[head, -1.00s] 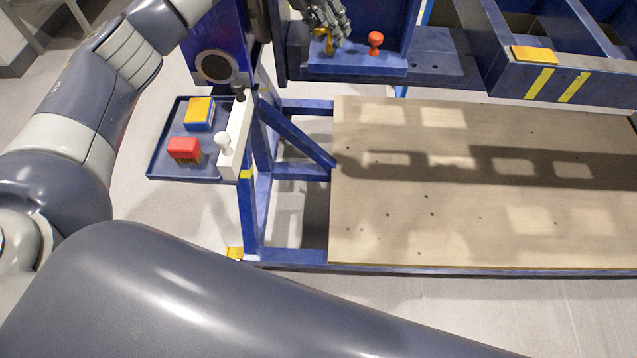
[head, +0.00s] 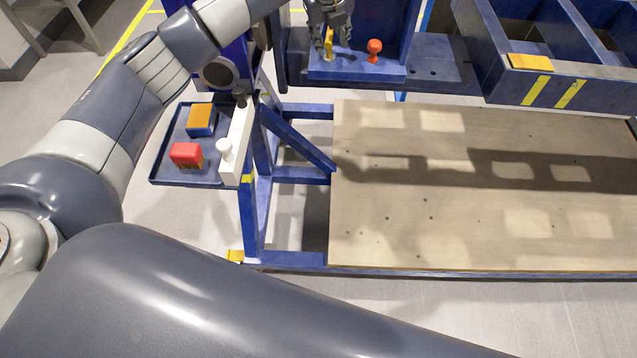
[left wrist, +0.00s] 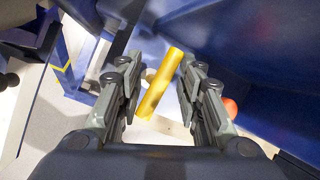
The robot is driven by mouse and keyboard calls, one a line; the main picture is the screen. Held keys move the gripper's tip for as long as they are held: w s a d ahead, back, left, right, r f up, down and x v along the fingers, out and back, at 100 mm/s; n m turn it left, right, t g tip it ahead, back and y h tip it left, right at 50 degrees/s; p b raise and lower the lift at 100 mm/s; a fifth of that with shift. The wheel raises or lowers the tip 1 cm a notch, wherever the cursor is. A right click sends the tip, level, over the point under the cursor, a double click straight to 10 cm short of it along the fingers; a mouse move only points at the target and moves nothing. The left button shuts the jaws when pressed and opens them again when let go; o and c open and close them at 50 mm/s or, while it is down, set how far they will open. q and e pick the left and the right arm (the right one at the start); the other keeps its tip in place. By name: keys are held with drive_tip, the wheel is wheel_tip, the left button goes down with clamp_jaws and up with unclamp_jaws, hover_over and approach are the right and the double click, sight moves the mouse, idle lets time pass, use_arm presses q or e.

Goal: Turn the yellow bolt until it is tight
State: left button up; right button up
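The yellow bolt (head: 329,42) stands on the blue jig plate at the top of the head view. In the left wrist view its yellow bar (left wrist: 161,84) lies tilted between the two fingers. My left gripper (head: 331,52) is at the bolt with a finger on either side. In the left wrist view the left gripper (left wrist: 160,105) is open, with gaps between the bar and the fingers. My right gripper is in neither view.
A red knob (head: 374,50) stands just right of the bolt. A blue tray (head: 190,172) with a red block (head: 186,153) and a yellow-topped block (head: 201,118) is at the left. Blue bins (head: 600,72) are at the right. The wooden board (head: 480,225) is bare.

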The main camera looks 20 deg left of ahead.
use_arm(q)
drive_tip(key=shift+s+r+n, duration=0.1)
drive_tip(key=shift+r+n, duration=0.3)
drive_tip(key=b+v, duration=0.2)
drive_tip(key=v, duration=0.8)
drive_tip(key=s+d+f+g+h+p, duration=0.1)
drive_tip(key=d+f+h+p, duration=0.1)
drive_tip(key=d+f+h, duration=0.45)
drive_tip(key=s+d+f+h+p, duration=0.1)
drive_tip(key=d+h, duration=0.3)
drive_tip(key=d, duration=0.5)
drive_tip(key=s+d+f+g+h+p, duration=0.1)
drive_tip(key=d+f+h+p, duration=0.1)
drive_tip(key=d+f+h, duration=0.35)
drive_tip(key=w+a+f+n+t+y+p, duration=0.1)
drive_tip(key=a+f+n+t+y, duration=0.1)
drive_tip(key=a+f+n+t, duration=0.4)
drive_tip(key=w+a+f+n+t+y+p, duration=0.1)
drive_tip(key=a+f+n+t+y, duration=0.15)
drive_tip(key=f+n+t, duration=0.4)
drive_tip(key=s+a+f+n+g+y+p, duration=0.1)
drive_tip(key=s+a+f+n+y, duration=0.3)
drive_tip(key=f, duration=0.6)
drive_tip(key=s+a+f+n+g+y, duration=0.3)
drive_tip(key=s+a+f, duration=0.3)
drive_tip(key=f, duration=0.4)
drive_tip(key=shift+s+n+y+p, duration=0.35)
drive_tip(key=shift+s+n+p, duration=0.05)
drive_tip(key=shift+s+n, duration=0.3)
